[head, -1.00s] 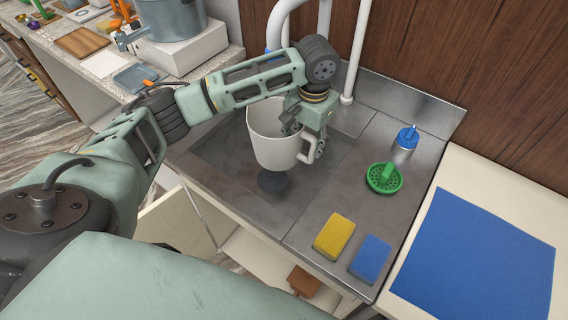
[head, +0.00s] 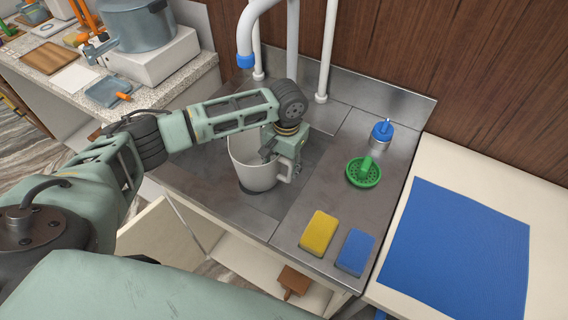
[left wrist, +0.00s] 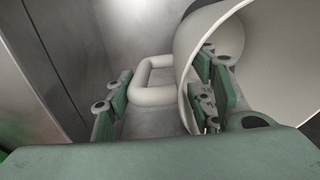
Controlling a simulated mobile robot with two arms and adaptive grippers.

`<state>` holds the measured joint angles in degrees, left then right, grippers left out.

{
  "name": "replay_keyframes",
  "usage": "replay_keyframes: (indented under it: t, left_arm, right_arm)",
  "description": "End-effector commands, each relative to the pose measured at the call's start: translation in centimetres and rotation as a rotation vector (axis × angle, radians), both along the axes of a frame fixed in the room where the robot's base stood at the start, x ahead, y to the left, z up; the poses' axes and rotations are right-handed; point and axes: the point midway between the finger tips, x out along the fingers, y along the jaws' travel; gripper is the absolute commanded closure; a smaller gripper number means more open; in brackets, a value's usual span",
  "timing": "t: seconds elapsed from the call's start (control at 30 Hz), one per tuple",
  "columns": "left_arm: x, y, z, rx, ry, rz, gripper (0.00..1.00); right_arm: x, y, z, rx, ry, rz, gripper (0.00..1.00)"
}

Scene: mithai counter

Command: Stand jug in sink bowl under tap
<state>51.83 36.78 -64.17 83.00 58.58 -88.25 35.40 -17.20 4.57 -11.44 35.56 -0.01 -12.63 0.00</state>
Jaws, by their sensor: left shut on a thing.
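The cream jug (head: 252,170) is upright within the steel sink bowl (head: 205,187), its handle to the right. Its base is close to the bowl's floor, but I cannot tell whether it touches. My left gripper (head: 280,153) is shut on the jug's wall near the handle. In the left wrist view, the jug (left wrist: 285,60) fills the right side, with fingers on both sides of its wall. The white tap (head: 262,18) has a blue-tipped spout behind and above the jug in the picture. My right gripper is out of view.
A blue mat (head: 455,255) lies on the right counter. A grey pot (head: 137,28) stands at the back left.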

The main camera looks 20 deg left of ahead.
Motion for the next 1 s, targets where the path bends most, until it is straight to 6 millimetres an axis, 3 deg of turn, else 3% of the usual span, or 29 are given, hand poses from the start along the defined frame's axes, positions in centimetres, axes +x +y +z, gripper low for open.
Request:
replay_keyframes:
  t: [0.03, 0.07, 0.27, 0.67, 1.0]
  left_arm:
    - [0.0, 0.0, -0.1, 0.0, 0.0, 0.0, 0.91]
    - [0.0, 0.0, -0.2, 0.0, 0.0, 0.0, 0.48]
    - [0.0, 0.0, -0.1, 0.0, 0.0, 0.0, 0.31]
    - [0.1, 0.0, 0.5, -0.001, -0.002, 0.0, 0.31]
    - [0.1, -0.3, 7.0, -0.001, -0.005, 0.0, 0.31]
  right_arm:
    - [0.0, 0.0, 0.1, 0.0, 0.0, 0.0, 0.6]
    - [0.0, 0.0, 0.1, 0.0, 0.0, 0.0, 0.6]
    - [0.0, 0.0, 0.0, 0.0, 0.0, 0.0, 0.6]
    - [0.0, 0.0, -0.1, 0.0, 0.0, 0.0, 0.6]
    - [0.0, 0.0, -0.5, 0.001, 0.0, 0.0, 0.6]
